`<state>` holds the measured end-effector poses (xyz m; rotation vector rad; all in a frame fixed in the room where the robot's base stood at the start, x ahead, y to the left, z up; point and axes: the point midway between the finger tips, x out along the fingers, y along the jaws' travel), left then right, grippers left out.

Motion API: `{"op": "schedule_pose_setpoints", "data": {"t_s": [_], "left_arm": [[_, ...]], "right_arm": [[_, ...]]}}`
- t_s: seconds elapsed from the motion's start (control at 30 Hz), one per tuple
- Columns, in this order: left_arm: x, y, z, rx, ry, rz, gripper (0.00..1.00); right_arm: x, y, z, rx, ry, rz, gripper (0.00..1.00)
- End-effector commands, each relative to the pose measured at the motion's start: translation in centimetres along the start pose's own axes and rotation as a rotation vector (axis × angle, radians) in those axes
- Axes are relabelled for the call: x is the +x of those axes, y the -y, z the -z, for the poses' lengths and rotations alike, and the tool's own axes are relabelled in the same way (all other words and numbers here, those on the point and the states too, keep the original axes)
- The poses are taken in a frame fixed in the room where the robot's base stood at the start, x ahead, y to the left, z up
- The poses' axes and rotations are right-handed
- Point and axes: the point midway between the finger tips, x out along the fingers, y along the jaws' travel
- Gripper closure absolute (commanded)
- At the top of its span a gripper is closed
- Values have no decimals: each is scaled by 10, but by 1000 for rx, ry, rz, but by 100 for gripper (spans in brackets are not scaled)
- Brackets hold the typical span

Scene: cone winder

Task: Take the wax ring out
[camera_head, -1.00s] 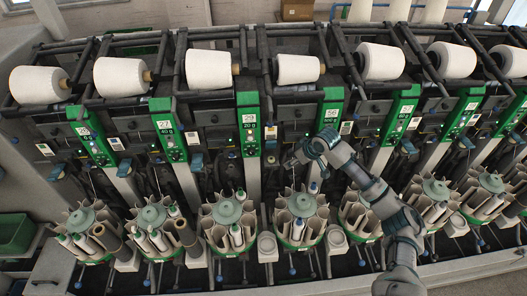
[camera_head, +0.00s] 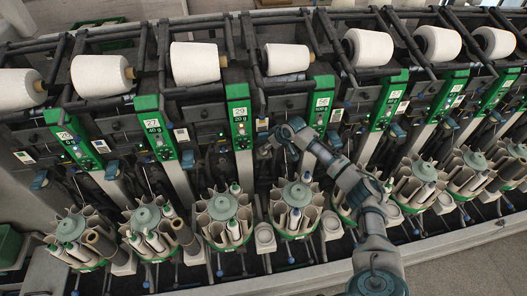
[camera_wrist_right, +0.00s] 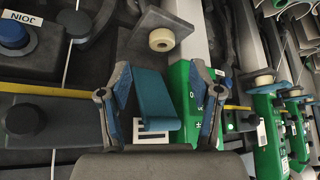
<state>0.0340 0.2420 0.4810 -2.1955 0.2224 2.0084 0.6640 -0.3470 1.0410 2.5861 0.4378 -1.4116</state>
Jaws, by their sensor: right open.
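A cream ring (camera_wrist_right: 162,39) with a dark centre, which looks like the wax ring, sits on the dark machine part at the top middle of the right wrist view. My right gripper (camera_wrist_right: 160,75) is open, with its two blue-padded fingers apart and the ring beyond their tips. The ring lies roughly in line with the gap and is not touched. In the head view my right gripper (camera_head: 272,143) is at the winding unit marked 56, below its white cone. I cannot make out the ring there. My left gripper is out of view.
A teal lever (camera_wrist_right: 155,98) shows between my fingers. A green panel (camera_wrist_right: 189,98) is close by the right finger, and a blue knob (camera_wrist_right: 14,35) is at the left. Round bobbin magazines (camera_head: 296,207) stand in a row below the units.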

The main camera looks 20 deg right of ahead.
Motion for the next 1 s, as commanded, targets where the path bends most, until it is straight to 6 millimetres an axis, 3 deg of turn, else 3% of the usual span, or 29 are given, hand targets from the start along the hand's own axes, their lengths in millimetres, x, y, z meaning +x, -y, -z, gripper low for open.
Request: {"op": "schedule_pose_setpoints", "data": {"t_s": [0.33, 0.63, 0.8, 1.0], "left_arm": [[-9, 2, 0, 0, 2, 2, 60], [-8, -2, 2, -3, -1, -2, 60], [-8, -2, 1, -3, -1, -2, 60], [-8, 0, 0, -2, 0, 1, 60]], "right_arm": [[48, -1, -9, 7, 2, 5, 36], [53, 1, -8, 4, 1, 2, 36], [53, 3, -6, 3, 1, 2, 77], [53, 3, -7, 3, 2, 3, 80]]}}
